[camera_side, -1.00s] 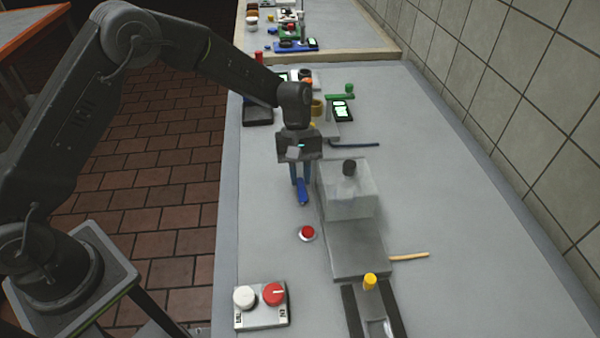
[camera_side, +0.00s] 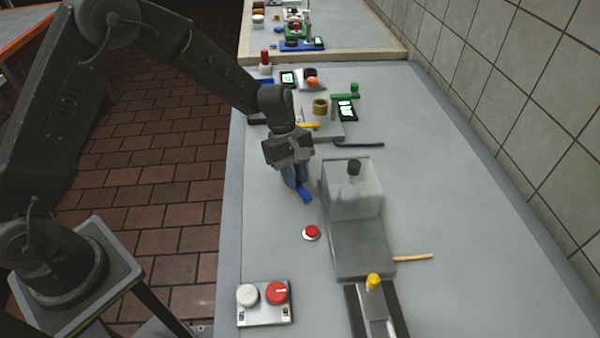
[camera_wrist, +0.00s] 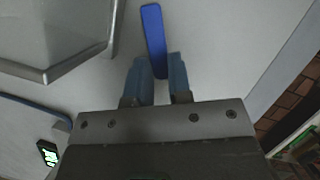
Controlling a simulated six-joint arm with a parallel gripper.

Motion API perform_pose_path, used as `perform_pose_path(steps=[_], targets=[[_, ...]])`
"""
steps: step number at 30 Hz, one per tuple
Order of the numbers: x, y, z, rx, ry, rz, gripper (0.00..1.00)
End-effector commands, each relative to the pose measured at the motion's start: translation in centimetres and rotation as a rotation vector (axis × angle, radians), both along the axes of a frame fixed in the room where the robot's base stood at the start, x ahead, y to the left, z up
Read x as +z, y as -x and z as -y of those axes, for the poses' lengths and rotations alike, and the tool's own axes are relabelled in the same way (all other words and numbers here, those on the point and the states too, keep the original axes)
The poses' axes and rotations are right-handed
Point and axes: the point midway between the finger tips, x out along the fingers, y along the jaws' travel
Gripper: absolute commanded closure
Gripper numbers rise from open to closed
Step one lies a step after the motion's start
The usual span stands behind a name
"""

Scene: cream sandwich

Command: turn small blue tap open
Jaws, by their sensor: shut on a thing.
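The small blue tap shows as a blue lever (camera_side: 304,192) beside the left wall of the clear box machine in the side view. In the wrist view the blue lever (camera_wrist: 154,38) runs up from between the fingers, tilted slightly. My gripper (camera_side: 296,182) is over the tap, tilted, with its blue-grey fingers pointing down. In the wrist view my gripper (camera_wrist: 162,72) is shut on the near end of the lever, one finger on each side. The part of the tap between and below the fingers is hidden.
The clear box (camera_side: 367,200) on its grey base stands just right of my gripper. A red button (camera_side: 312,232) lies in front. A panel with white and red knobs (camera_side: 264,316) is nearer. Scales and a green tap (camera_side: 345,96) stand behind.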

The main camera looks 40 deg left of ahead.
Motion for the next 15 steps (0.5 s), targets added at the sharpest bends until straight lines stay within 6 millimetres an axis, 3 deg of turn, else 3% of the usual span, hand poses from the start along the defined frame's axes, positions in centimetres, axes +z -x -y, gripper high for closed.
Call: perform_pose_path(steps=[15], targets=[[0.1, 2.5, -0.3, 0.493, 0.000, 0.002, 1.00]])
